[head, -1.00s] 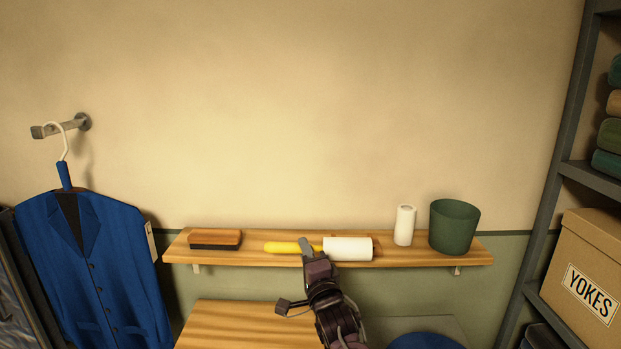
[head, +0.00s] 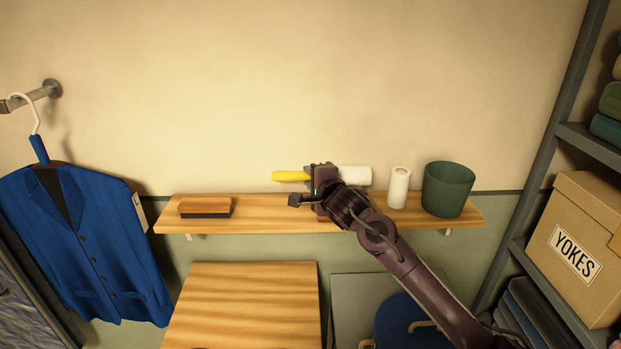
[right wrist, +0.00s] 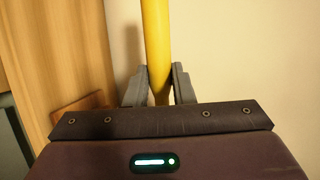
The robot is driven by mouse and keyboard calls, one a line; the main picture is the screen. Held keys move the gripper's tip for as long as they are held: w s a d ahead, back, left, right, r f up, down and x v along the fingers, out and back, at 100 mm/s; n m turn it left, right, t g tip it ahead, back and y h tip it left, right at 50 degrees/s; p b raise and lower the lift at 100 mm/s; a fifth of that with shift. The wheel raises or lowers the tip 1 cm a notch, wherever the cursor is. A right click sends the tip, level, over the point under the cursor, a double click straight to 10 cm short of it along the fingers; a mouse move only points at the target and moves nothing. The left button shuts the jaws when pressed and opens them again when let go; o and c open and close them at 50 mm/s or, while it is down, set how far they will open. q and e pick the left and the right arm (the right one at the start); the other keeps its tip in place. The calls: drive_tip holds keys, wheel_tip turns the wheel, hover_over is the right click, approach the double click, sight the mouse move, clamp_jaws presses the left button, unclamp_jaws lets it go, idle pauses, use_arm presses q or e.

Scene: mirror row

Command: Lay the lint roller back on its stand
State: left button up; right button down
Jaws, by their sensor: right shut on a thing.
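The lint roller has a yellow handle (head: 289,176) on the left and a white roll (head: 355,175) on the right. It is held level above the wooden shelf (head: 270,217), in front of the wall. My right gripper (head: 309,174) is shut on the handle near the roll. The right wrist view shows the two grey fingers (right wrist: 160,85) on either side of the yellow handle (right wrist: 156,40). A flat brown piece (right wrist: 80,108) lies on the shelf there, perhaps part of the stand. In the head view my gripper and arm cover most of where the stand could be. My left gripper is not in view.
A wooden brush (head: 205,207) lies at the shelf's left. A white cylinder (head: 399,188) and a green bin (head: 447,190) stand right of the roller. A blue jacket (head: 75,240) hangs left. A wooden surface (head: 245,305) is below. A YOKES box (head: 575,255) sits at right.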

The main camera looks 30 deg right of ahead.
wheel_tip(320, 180, down, 2)
drive_tip(key=shift+f+b, duration=0.1)
drive_tip(key=shift+b, duration=0.9)
wheel_tip(320, 180, down, 2)
drive_tip(key=b, duration=0.2)
drive_tip(key=shift+f+b, duration=0.2)
drive_tip(key=shift+b, duration=0.1)
drive_tip(key=shift+f+b, duration=0.35)
drive_tip(key=shift+f, duration=0.65)
drive_tip(key=c, duration=1.2)
unclamp_jaws()
drive_tip(key=shift+o, duration=0.2)
drive_tip(key=shift+o, duration=0.8)
drive_tip(key=shift+a+f, duration=0.1)
drive_tip(key=shift+s, duration=0.15)
